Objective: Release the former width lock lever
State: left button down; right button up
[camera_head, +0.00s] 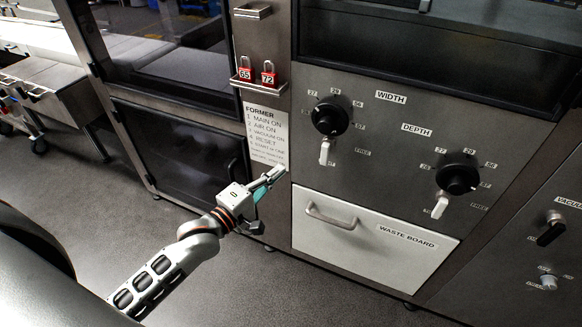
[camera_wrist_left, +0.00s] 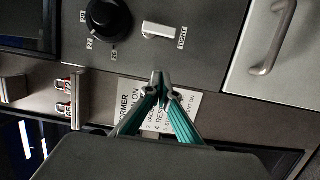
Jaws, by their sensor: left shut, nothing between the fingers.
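The white width lock lever (camera_head: 325,152) hangs below the black width dial (camera_head: 330,117) on the grey panel, its handle pointing down. A FREE label is to its right in the head view. The lever also shows in the left wrist view (camera_wrist_left: 160,31), near the dial (camera_wrist_left: 107,20), with a TIGHT label at its end. My left gripper (camera_head: 278,173) is shut and empty, below and left of the lever and apart from it. Its closed fingertips (camera_wrist_left: 160,78) point toward the panel in the left wrist view. My right gripper is out of view.
A similar depth dial (camera_head: 457,173) and white lever (camera_head: 440,206) are to the right. The white waste board drawer (camera_head: 375,240) with a protruding handle lies below. Red padlocks (camera_head: 268,79) hang on a small shelf above left, over an instruction sheet (camera_head: 266,135).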

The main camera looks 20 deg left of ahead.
aim_at(325, 154)
pick_arm(q)
jog(key=b+x, duration=0.1)
jog(key=x, duration=0.7)
jog(key=shift+w+f, duration=0.15)
jog(key=shift+w, duration=0.2)
jog(key=d, duration=0.3)
jog(key=shift+d+b, duration=0.15)
jog(key=shift+b, duration=0.25)
jog(key=shift+w+d, duration=0.1)
jog(key=shift+d, duration=0.35)
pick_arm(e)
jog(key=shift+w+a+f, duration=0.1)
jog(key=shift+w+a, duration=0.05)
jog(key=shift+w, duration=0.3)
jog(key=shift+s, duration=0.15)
pick_arm(q)
jog(key=shift+d, duration=0.1)
jog(key=shift+n, duration=0.3)
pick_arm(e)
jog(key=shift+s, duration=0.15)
pick_arm(q)
jog(key=shift+p, duration=0.35)
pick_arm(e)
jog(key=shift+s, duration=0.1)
